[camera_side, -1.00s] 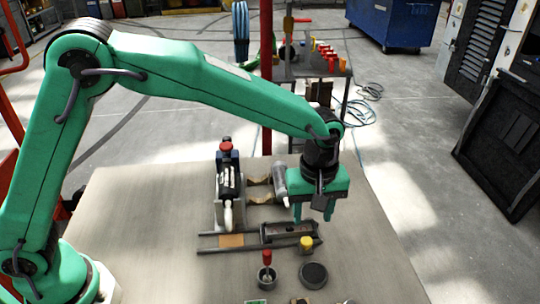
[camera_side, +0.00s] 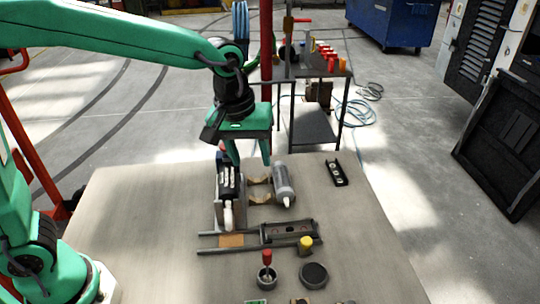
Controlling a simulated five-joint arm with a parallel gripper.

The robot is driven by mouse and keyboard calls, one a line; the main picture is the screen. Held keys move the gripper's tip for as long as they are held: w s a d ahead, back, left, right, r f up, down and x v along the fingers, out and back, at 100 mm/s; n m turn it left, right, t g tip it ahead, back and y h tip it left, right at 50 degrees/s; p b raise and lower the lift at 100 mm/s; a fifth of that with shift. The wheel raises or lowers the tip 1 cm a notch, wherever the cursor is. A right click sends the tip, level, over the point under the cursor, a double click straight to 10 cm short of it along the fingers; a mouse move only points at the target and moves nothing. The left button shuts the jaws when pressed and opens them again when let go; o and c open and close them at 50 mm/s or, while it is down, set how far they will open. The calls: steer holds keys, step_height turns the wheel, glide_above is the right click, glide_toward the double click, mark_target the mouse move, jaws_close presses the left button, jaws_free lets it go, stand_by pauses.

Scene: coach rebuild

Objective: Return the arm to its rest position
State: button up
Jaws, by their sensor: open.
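My gripper (camera_side: 250,158) is green with two fingers pointing down, spread apart and empty. It hangs in the air above the back of the work table (camera_side: 130,225), in front of the upper end of a black and silver device (camera_side: 229,182) in a grey holder. My arm reaches in from the left, its upper link running along the top of the view.
A grey cartridge (camera_side: 283,182) lies on wooden cradles right of the device. A black tray (camera_side: 290,231) sits on rails. A small black part (camera_side: 336,172) lies at back right. A yellow-capped jar (camera_side: 305,245) and red-handled pot (camera_side: 266,275) stand in front. The table's left is clear.

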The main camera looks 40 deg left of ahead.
steer(key=s+a+r+m+t, duration=0.3)
steer(key=s+a+m, duration=0.2)
steer(key=s+a, duration=1)
steer(key=shift+s+m+t+y, duration=0.3)
steer(key=shift+s+y, duration=0.05)
steer(key=shift+y, duration=0.05)
stand_by(1.0)
